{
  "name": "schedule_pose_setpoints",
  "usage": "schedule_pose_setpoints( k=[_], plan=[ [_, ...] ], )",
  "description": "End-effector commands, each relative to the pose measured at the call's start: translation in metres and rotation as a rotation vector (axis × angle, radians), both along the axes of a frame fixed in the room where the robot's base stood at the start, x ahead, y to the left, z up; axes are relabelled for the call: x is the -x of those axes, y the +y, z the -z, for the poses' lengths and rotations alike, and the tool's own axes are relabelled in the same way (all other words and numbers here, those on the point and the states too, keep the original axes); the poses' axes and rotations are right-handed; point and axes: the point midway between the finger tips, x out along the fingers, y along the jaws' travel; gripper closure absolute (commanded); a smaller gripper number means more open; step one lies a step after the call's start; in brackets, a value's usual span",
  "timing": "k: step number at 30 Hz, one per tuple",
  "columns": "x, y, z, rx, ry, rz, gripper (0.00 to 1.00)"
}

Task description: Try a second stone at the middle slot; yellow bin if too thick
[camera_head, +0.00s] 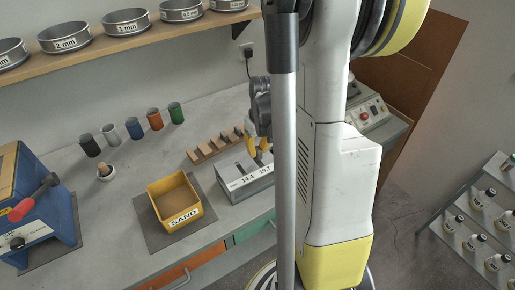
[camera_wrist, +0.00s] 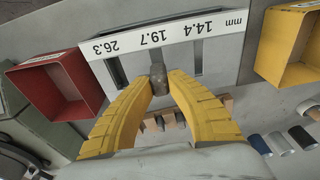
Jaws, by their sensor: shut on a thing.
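The grey slot gauge (camera_wrist: 228,60) has a white strip marked 14.4, 19.7 and 26.3 mm, upside down in the wrist view. It also shows in the head view (camera_head: 245,189), partly hidden by my arm. My gripper (camera_wrist: 159,84) is shut on a small dark stone (camera_wrist: 158,72). The stone is at the middle slot, under the 19.7 mark, and covers much of it. I cannot tell whether it is inside the slot or above it. The yellow bin (camera_head: 155,203), labelled SAND, stands left of the gauge in the head view and at upper right in the wrist view (camera_wrist: 278,72).
A red bin (camera_wrist: 88,75) lies on the gauge's other side. A row of brown blocks (camera_head: 205,152) stands behind the gauge. Several coloured cups (camera_head: 155,119) and a blue machine (camera_head: 50,225) are to the left.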

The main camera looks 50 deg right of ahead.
Motion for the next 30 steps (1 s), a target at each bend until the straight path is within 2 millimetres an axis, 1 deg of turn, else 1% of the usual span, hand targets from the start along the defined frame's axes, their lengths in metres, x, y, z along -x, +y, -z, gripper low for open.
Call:
schedule_pose_setpoints(
  k=[3,30],
  plan=[
    [-0.0001,0.0,0.004,0.0,0.0,0.0,1.0],
    [0.0001,0.0,0.0078,0.0,0.0,0.0,1.0]
  ],
)
